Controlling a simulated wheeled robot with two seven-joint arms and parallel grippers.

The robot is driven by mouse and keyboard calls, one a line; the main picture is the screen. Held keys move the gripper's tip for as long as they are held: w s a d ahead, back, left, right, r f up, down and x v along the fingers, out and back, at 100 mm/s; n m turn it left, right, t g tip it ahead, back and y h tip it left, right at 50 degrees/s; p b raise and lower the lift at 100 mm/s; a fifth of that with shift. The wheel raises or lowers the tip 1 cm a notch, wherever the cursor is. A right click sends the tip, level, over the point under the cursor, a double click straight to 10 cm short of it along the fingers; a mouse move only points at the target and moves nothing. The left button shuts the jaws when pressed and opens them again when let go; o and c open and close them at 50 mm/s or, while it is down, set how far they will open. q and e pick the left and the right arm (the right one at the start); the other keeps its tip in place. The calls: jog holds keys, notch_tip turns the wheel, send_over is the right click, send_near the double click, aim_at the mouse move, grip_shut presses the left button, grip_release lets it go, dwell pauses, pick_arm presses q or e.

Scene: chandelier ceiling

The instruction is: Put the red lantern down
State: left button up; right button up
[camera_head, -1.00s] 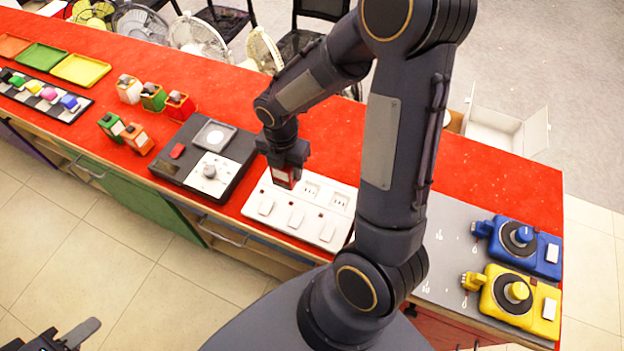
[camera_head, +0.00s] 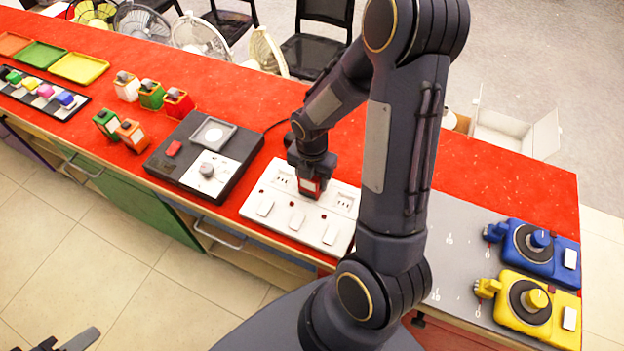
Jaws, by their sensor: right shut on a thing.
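My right gripper (camera_head: 310,173) points down over the white switch panel (camera_head: 268,188) on the red counter. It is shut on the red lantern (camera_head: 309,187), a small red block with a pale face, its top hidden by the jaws. Whether the lantern touches the panel or hangs just above it I cannot tell. Another small red box with a grey top (camera_head: 178,104) stands farther left on the counter. My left gripper (camera_head: 75,341) shows only in part at the lower left edge, away from the counter.
Left of the panel lies a black box with a white plate (camera_head: 206,172). Several small lantern-like boxes (camera_head: 130,135) stand beyond it. Blue (camera_head: 540,250) and yellow (camera_head: 537,308) turntable-like devices are at the right end. Bare red counter (camera_head: 265,110) lies behind the panel and black box.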

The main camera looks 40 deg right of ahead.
jog(key=shift+f, duration=0.1)
jog(key=o, duration=1.3)
notch_tip(320, 180, up, 11)
jog(key=shift+r, duration=0.1)
jog(key=shift+s+r, duration=0.1)
jog(key=shift+r, duration=0.6)
jog(key=s+a+r+m+t+y, duration=0.2)
jog(key=s+a+r+m, duration=0.2)
jog(key=m, duration=0.8)
jog(key=s+a+r+m+t+y, duration=0.1)
jog(key=s+a+r+m+t, duration=0.2)
jog(key=s+a+m, duration=0.3)
jog(key=shift+s+a+r+m+t+y, duration=0.15)
jog(key=shift+s+r+m+t+y, duration=0.25)
jog(key=shift+s+m, duration=2.2)
